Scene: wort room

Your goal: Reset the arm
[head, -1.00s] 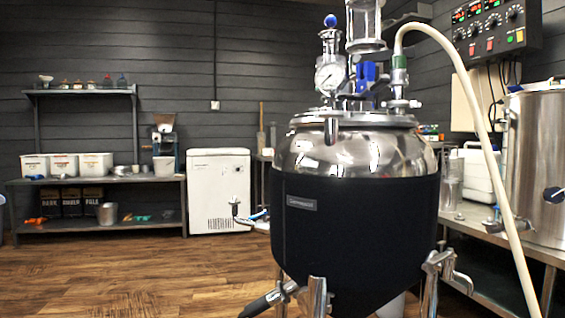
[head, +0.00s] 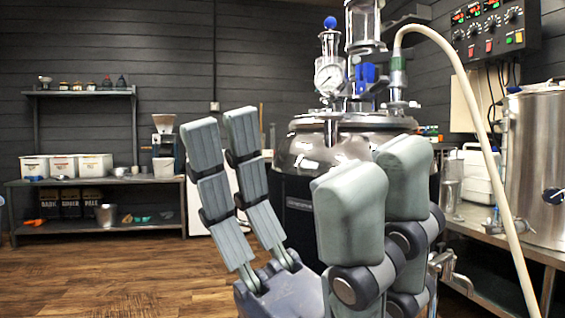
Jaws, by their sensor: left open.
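My left gripper (head: 285,185) is in the lower middle of the head view, large and close to the camera. Its grey padded fingers point up and stand wide apart, with nothing between them. It is in front of the steel fermenter (head: 350,140) with the black jacket and hides much of that vessel's body. I cannot tell from this view how much room there is between the fingers and the vessel. My right gripper is not in view.
A pale hose (head: 480,130) runs from the fermenter's top down on the right. A steel kettle (head: 540,165) stands on the right bench. At the back left are a shelf (head: 80,92) and a bench (head: 95,182) with white bins. The wooden floor at left (head: 110,270) is clear.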

